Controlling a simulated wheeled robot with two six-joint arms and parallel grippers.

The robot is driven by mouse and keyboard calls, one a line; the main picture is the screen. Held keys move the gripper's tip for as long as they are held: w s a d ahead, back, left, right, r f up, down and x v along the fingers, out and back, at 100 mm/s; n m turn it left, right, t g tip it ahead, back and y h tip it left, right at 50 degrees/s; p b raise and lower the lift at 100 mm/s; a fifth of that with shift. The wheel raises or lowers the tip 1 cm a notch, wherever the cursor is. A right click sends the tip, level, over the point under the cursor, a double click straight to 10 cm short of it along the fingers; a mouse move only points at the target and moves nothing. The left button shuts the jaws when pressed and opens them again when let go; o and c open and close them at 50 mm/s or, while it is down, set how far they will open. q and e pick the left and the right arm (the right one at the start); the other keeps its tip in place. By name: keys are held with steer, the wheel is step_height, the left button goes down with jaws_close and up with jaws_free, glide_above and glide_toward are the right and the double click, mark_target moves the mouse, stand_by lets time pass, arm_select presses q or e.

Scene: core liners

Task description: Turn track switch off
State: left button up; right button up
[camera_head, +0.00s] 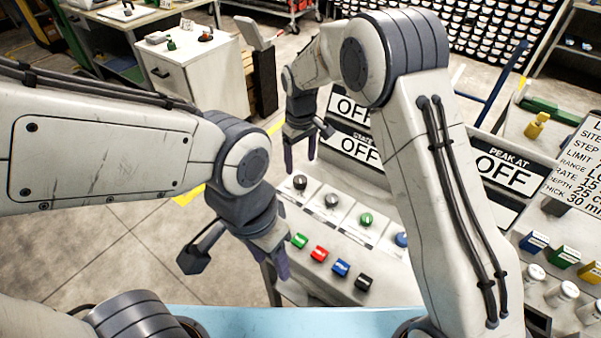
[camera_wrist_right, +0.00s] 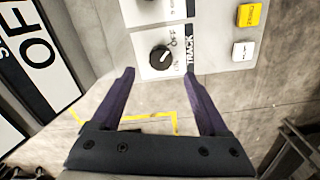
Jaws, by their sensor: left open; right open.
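The track switch is a round black knob (camera_wrist_right: 160,57) on a pale plate marked TRACK, with OFF at its upper right in the right wrist view. A pale mark shows on the knob, but its exact setting is hard to tell. In the head view the knob (camera_head: 299,182) is the leftmost on the sloped panel. My right gripper (camera_wrist_right: 159,74) is open, its purple fingers to either side below the knob, seemingly not touching it. It also shows in the head view (camera_head: 300,155), above the panel's left end. My left gripper (camera_head: 236,262) is open and empty, left of the panel's front.
More knobs (camera_head: 331,200) stand along the panel, with coloured buttons (camera_head: 319,254) in front. A yellow button (camera_wrist_right: 249,15) and a white one (camera_wrist_right: 243,50) sit beside the track plate. OFF signs (camera_head: 505,172) stand behind. A white cabinet (camera_head: 190,75) stands at the back; floor is clear at left.

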mark_target(301, 179)
steer(key=shift+r, duration=1.7)
